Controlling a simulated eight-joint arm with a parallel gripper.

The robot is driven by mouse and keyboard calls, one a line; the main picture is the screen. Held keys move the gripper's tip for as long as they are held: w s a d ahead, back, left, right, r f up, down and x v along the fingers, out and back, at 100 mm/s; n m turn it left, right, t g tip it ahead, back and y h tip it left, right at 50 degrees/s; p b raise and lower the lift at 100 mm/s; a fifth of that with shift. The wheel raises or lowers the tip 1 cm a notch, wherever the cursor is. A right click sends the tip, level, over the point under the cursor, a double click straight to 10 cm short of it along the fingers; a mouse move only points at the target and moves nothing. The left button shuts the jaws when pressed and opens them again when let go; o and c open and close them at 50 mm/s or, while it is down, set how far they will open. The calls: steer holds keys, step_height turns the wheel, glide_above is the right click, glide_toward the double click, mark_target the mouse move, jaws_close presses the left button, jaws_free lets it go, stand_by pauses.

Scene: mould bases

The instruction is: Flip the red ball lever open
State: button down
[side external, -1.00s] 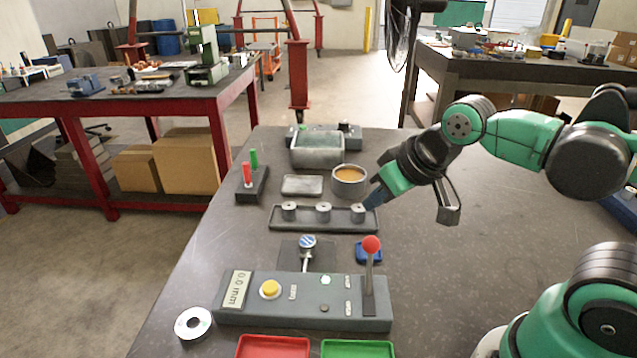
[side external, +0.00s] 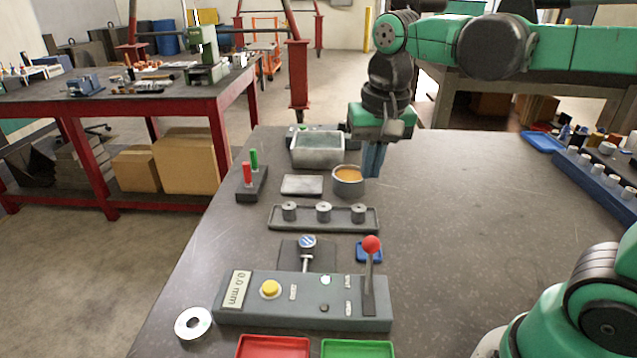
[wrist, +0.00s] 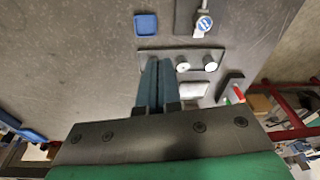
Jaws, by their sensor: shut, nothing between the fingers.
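The red ball lever (side external: 371,245) stands nearly upright at the right end of a grey control box (side external: 240,315). Its red ball is on top of a grey stem. My gripper (side external: 372,176) points down above the table, beyond the lever and right beside the cup of orange material. Its blue fingers are together and empty, well apart from the lever. In the wrist view the closed fingers (wrist: 155,62) reach toward the tray of cylinders. I cannot make out the lever in the wrist view.
The box also carries a yellow button (side external: 270,288). Red (side external: 272,342) and green (side external: 357,344) trays are in front. The table's right middle is clear.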

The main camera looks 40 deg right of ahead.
mark_target(369, 268)
step_height(369, 268, down, 9)
steer(key=s+a, duration=0.1)
steer(key=s, duration=0.1)
steer(key=shift+a, duration=0.35)
stand_by(0.4)
steer(key=shift+r, duration=0.1)
steer(key=shift+s+a+r+t, duration=0.1)
steer(key=shift+s+a+t, duration=0.05)
steer(key=shift+a+t, duration=0.15)
